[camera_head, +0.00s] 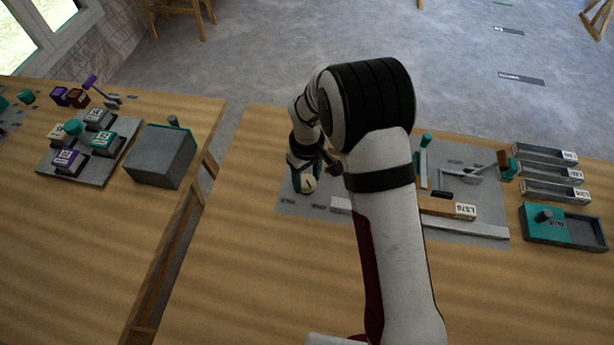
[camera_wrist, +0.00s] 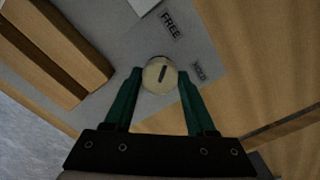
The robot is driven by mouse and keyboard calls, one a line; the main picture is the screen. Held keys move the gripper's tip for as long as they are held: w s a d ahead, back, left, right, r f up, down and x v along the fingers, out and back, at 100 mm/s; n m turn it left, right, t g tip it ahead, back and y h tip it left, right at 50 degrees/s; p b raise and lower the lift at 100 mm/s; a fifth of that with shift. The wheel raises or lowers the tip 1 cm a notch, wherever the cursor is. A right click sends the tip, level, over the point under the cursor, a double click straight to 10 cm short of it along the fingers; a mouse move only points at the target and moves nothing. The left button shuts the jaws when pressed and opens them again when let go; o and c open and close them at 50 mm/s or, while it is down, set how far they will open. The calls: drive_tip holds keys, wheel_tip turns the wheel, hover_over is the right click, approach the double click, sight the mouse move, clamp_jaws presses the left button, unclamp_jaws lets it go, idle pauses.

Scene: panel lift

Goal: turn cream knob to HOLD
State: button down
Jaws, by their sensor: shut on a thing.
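The cream knob (camera_wrist: 157,76) is round with a dark pointer line, and sits on a grey panel (camera_wrist: 213,50). My gripper (camera_wrist: 159,73) has its teal fingers closed on the knob from both sides. The pointer line lies roughly along the direction of the FREE label (camera_wrist: 171,25). A second, smaller label, which seems to read HOLD (camera_wrist: 199,71), is to the right of the knob in the wrist view. In the head view the knob (camera_head: 309,185) shows at the panel's left end, partly covered by my gripper.
Right of my arm are a block marked LS7G (camera_head: 462,211), a grey lever (camera_head: 450,172), several grey trays (camera_head: 555,190) and a teal-and-grey box (camera_head: 590,232). A grey box (camera_head: 160,155) and a button panel (camera_head: 60,175) stand on the left table, across a gap.

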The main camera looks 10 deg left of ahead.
drive_tip(key=m, duration=1.2)
drive_tip(key=shift+m, duration=0.3)
drive_tip(key=shift+a+m, duration=0.1)
drive_tip(key=shift+m, duration=1.8)
drive_tip(key=c, duration=1.6)
unclamp_jaws()
drive_tip(key=shift+c, duration=1.2)
unclamp_jaws()
drive_tip(key=shift+r, duration=0.1)
